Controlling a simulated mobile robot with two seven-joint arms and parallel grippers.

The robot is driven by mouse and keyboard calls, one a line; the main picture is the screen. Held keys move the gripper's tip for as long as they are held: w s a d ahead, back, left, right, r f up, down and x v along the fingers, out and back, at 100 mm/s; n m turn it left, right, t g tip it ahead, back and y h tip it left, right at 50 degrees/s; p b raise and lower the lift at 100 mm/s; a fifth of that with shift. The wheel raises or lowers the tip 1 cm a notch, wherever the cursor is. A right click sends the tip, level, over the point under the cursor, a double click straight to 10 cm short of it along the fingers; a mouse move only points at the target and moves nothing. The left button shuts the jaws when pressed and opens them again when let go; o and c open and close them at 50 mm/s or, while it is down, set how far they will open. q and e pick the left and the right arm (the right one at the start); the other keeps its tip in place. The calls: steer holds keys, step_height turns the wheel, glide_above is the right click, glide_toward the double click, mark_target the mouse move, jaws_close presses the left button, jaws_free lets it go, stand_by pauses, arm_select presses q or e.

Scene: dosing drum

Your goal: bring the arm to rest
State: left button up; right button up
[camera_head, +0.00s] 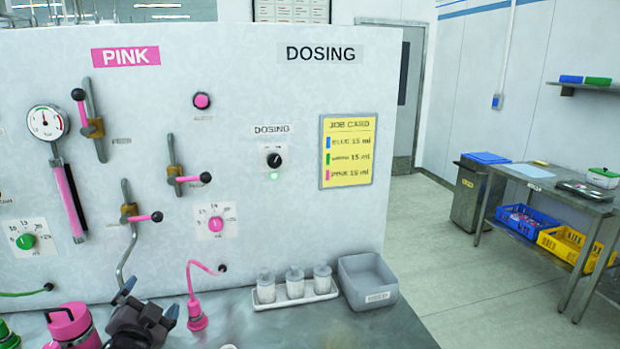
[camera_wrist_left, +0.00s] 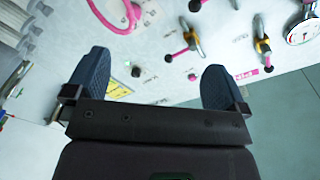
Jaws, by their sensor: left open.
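My left gripper (camera_head: 148,301) is low in the head view, in front of the white dosing panel (camera_head: 300,210) and above the bench, beside the pink canister (camera_head: 72,325). In the left wrist view the two blue fingers of the left gripper (camera_wrist_left: 152,80) stand wide apart with nothing between them. The panel with its pink-handled valves shows beyond them, tilted in that view. My right gripper is in neither view.
A pink hose fitting (camera_head: 196,315) stands just right of the gripper. A tray (camera_head: 294,299) with 3 white-capped jars and a grey bin (camera_head: 368,281) stand farther right. A side table (camera_head: 555,185) is at the right. The floor between is clear.

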arm_select(q)
steer(key=s+d+f+n+g+h+b, duration=0.1)
steer(key=s+d+f+n+g, duration=0.1)
steer(key=s+f, duration=1.1)
steer(key=s+d+f+n+g+h+b, duration=0.1)
steer(key=s+d+f+n+g+b, duration=0.1)
steer(key=s+f, duration=1.1)
steer(key=s+d+n+g, duration=0.1)
steer(key=n+g, duration=0.1)
steer(key=n, duration=0.1)
steer(key=shift+s+f+h, duration=0.2)
steer(key=shift+f+h, duration=0.05)
steer(key=shift+h, duration=0.05)
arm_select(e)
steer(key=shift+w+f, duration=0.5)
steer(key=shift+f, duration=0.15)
